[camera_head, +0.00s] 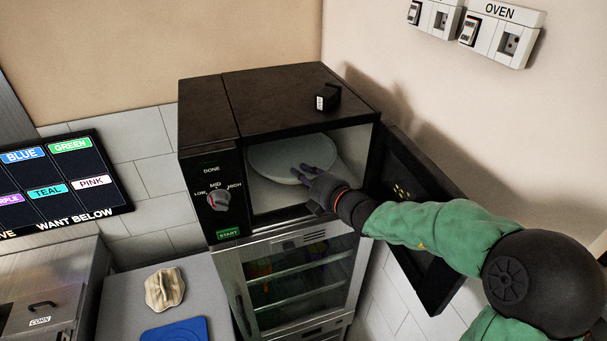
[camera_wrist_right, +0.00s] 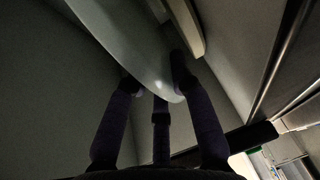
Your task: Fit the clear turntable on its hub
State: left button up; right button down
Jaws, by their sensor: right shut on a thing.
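The clear turntable (camera_head: 283,153) is a pale round disc inside the open black microwave (camera_head: 213,150). My right gripper (camera_head: 304,175) reaches into the microwave from the right and is shut on the disc's near right edge. In the right wrist view the turntable (camera_wrist_right: 130,45) runs between the dark fingers (camera_wrist_right: 160,92). A pale curved piece (camera_wrist_right: 188,28) shows beside it there; I cannot tell what it is. The hub is not visible, so I cannot tell whether the turntable rests on it. My left gripper is not in view.
The microwave door (camera_head: 425,190) stands open on the right, close to my right arm. A small black block (camera_head: 328,97) sits on top of the microwave. A glass-front cabinet (camera_head: 300,280) is below. A tan cloth-like item (camera_head: 164,289) and blue mat (camera_head: 175,331) lie on the left counter.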

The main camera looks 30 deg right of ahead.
jog(key=shift+f, duration=0.2)
dwell(0.7)
dwell(1.6)
jog(key=c, duration=1.1)
grip_release()
jog(key=shift+o, duration=0.5)
jog(key=shift+f, duration=0.1)
jog(key=shift+s+f, duration=0.1)
jog(key=shift+s+r+p, duration=0.15)
jog(key=shift+s+p, duration=0.05)
jog(key=shift+s, duration=0.3)
jog(key=shift+s+r+p, duration=0.15)
jog(key=shift+s+p, duration=0.05)
jog(key=shift+s, duration=0.3)
jog(key=shift+s+d+r+p, duration=0.15)
jog(key=shift+s+p, duration=0.4)
jog(key=shift+s, duration=0.65)
jog(key=shift+s+d+r+p, duration=0.15)
jog(key=shift+s+p, duration=0.35)
jog(key=shift+s, duration=0.7)
